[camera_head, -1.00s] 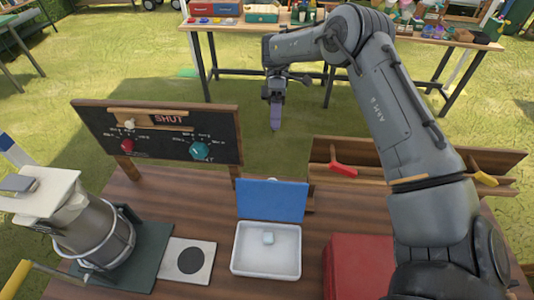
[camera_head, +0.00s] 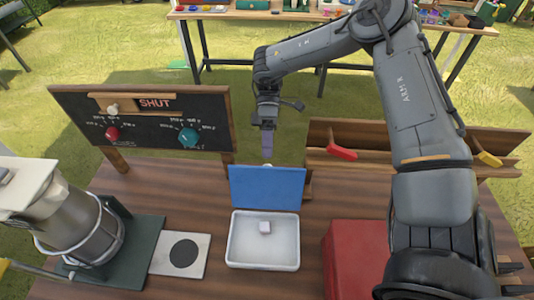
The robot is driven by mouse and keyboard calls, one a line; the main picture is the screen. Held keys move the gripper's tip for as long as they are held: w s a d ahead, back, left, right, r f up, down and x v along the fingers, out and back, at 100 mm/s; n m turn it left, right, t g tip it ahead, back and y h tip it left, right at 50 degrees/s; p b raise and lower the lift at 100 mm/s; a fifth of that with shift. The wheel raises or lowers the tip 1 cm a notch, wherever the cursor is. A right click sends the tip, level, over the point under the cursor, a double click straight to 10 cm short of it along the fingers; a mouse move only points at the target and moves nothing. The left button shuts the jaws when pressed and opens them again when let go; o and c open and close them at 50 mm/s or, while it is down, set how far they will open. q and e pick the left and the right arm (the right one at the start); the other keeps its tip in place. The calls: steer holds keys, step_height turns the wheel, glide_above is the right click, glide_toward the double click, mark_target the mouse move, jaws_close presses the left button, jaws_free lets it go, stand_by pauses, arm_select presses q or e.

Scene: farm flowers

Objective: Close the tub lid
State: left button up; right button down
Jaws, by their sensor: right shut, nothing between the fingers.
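A white tub (camera_head: 262,252) stands on the wooden table with its blue lid (camera_head: 266,187) raised upright at the tub's far edge. My right gripper (camera_head: 267,158) points down just behind the top edge of the lid, fingers shut and empty. The fingertips overlap the lid's top edge in the picture, and I cannot tell whether they touch it. My left gripper is out of view.
A red box (camera_head: 355,262) stands right of the tub. A white plate with a dark disc (camera_head: 182,254) and a metal machine (camera_head: 75,220) are to the left. A chalkboard panel reading SHUT (camera_head: 140,118) and a wooden rack (camera_head: 385,155) stand along the back.

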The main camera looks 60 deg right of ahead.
steer(key=shift+s+a+r, duration=0.15)
steer(key=shift+s+a, duration=0.1)
steer(key=shift+a, duration=0.3)
steer(key=shift+s+a+r, duration=0.1)
steer(key=shift+s+a, duration=0.15)
steer(key=shift+a, duration=0.25)
